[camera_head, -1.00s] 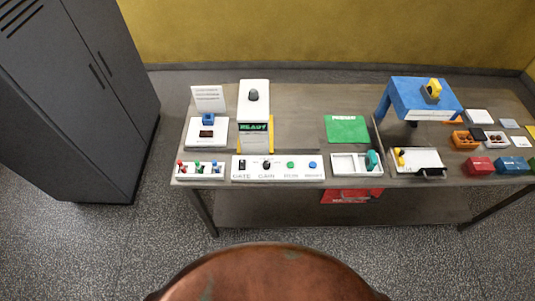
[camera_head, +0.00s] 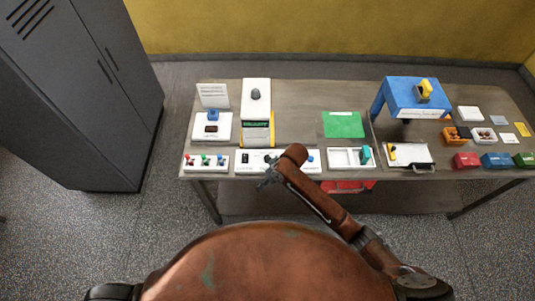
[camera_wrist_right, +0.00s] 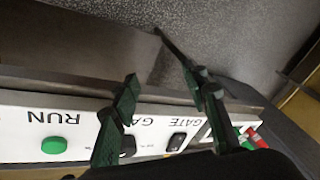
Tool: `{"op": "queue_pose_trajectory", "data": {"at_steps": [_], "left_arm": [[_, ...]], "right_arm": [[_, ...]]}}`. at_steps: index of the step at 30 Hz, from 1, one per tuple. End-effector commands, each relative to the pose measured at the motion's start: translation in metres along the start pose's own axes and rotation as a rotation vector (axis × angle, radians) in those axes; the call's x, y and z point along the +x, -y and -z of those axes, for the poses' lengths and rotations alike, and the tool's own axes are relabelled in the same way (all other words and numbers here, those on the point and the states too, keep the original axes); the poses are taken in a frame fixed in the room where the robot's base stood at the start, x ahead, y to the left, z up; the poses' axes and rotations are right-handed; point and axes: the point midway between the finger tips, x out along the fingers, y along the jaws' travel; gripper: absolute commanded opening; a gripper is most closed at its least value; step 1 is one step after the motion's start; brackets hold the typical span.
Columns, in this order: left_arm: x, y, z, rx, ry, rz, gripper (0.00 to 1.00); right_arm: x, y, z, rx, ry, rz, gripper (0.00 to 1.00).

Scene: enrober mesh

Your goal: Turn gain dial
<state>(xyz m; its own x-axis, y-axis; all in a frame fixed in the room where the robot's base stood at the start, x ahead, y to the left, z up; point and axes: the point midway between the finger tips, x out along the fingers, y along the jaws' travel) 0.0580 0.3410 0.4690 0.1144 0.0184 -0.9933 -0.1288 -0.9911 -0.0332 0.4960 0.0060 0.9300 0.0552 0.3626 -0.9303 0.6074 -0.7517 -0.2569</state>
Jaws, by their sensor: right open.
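The gain dial (camera_wrist_right: 127,146) is a small dark knob on a white control panel (camera_head: 304,169). In the right wrist view the panel appears upside down, and one finger partly covers the dial and its label. The black gate switch (camera_wrist_right: 177,142) and green run button (camera_wrist_right: 54,145) flank it. My right gripper (camera_head: 267,181) is at the panel's front edge in the head view, with the arm covering part of the panel. In the wrist view the right gripper (camera_wrist_right: 163,82) has its fingers apart with nothing between the tips. Contact with the dial cannot be told. My left gripper is not in view.
A white machine (camera_head: 256,98) with a green display stands behind the panel. A rack with coloured knobs (camera_head: 206,163) is left of it, a white divided tray (camera_head: 344,157) right. A blue stand (camera_head: 408,98) is further right. The grey cabinet (camera_head: 85,90) stands left of the table.

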Motion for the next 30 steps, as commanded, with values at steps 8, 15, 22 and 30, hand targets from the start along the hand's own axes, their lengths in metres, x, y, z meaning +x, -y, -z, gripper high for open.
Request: {"op": "queue_pose_trajectory", "data": {"at_steps": [8,15,22,30], "left_arm": [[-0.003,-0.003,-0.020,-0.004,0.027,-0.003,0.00],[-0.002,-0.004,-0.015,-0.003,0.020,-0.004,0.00],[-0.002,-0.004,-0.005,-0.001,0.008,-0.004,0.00],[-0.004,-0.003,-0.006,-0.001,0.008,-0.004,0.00]], "right_arm": [[-0.016,0.008,0.036,-0.076,0.098,-0.039,0.41],[-0.040,-0.017,0.080,-0.079,0.203,-0.141,0.41],[-0.075,-0.046,0.114,-0.027,0.261,-0.241,0.41],[-0.071,-0.057,0.116,-0.008,0.273,-0.263,0.41]]}}
